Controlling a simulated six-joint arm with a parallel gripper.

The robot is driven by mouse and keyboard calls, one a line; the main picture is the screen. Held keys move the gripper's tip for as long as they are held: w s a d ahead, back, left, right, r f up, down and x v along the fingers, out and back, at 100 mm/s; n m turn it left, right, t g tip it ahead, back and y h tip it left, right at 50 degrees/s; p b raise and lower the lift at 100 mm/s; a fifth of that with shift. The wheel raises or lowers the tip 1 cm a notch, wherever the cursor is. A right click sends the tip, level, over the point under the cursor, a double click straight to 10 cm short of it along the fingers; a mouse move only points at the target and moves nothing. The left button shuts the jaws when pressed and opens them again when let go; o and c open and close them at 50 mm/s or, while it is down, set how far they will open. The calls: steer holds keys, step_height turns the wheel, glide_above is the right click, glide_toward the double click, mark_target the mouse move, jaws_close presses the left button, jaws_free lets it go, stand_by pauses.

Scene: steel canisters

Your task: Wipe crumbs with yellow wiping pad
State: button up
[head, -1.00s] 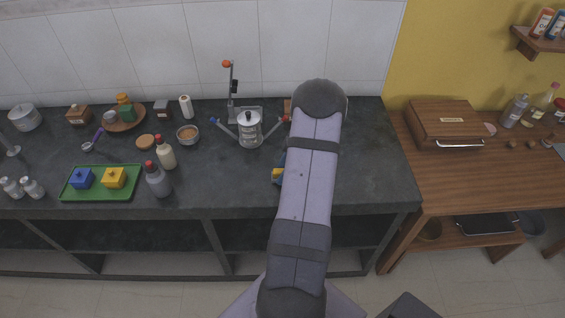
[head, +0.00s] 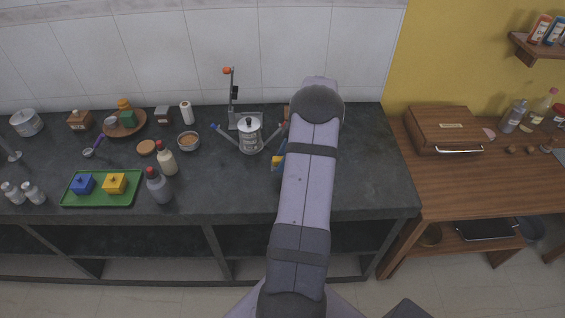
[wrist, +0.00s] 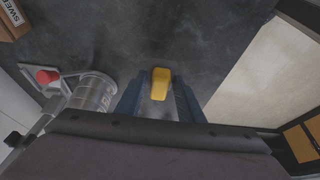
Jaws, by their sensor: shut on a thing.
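My gripper (wrist: 160,94) shows as two blue fingers in the wrist view, shut on the yellow wiping pad (wrist: 160,83) between them. In the head view a bit of the yellow pad (head: 276,164) shows at the left edge of my arm, over the dark counter (head: 223,190), with blue finger just behind it. The arm hides the rest of the gripper. I cannot tell whether the pad touches the counter. I can make out no crumbs in either view.
The steel canister (head: 250,135) with its side arms stands close left of my gripper; it also shows in the wrist view (wrist: 92,95). A lettered box (wrist: 14,18) is at the wrist view's top left. Bottles and a green tray (head: 103,200) stand further left. The counter's front is clear.

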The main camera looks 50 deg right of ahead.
steer(key=shift+r+p, duration=0.65)
steer(key=shift+r, duration=1.1)
steer(key=shift+f, duration=0.1)
